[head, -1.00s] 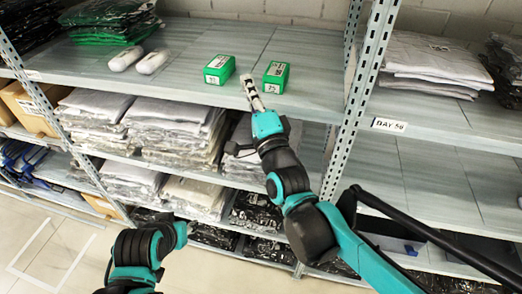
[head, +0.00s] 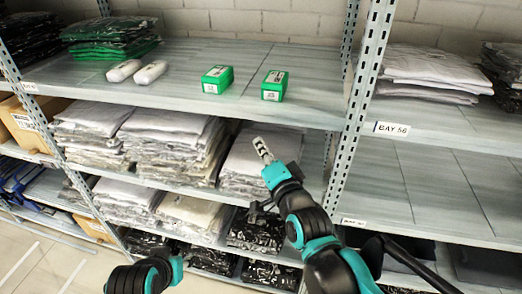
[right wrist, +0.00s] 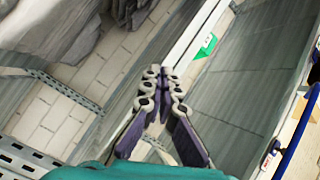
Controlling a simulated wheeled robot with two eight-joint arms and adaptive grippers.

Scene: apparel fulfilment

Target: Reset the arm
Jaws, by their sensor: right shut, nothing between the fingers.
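My right gripper (head: 263,150) is shut and empty in the head view. It is in front of the shelving, below the front edge of the top shelf, with bagged garments behind it. Its closed fingers (right wrist: 163,88) also show in the right wrist view. My left arm (head: 148,275) shows at the lower edge of the head view, left of the middle; its gripper fingers cannot be made out. Two green boxes, one on the left (head: 217,79) and one on the right (head: 274,85), stand on the top shelf (head: 190,98), apart from my right gripper.
Two white rounded items (head: 138,72) and green bagged garments (head: 110,36) lie at the left of the top shelf. Stacks of bagged garments (head: 170,140) fill the shelf below. A perforated upright (head: 362,90) stands right of my right gripper. A label (head: 392,129) reads BAY 56.

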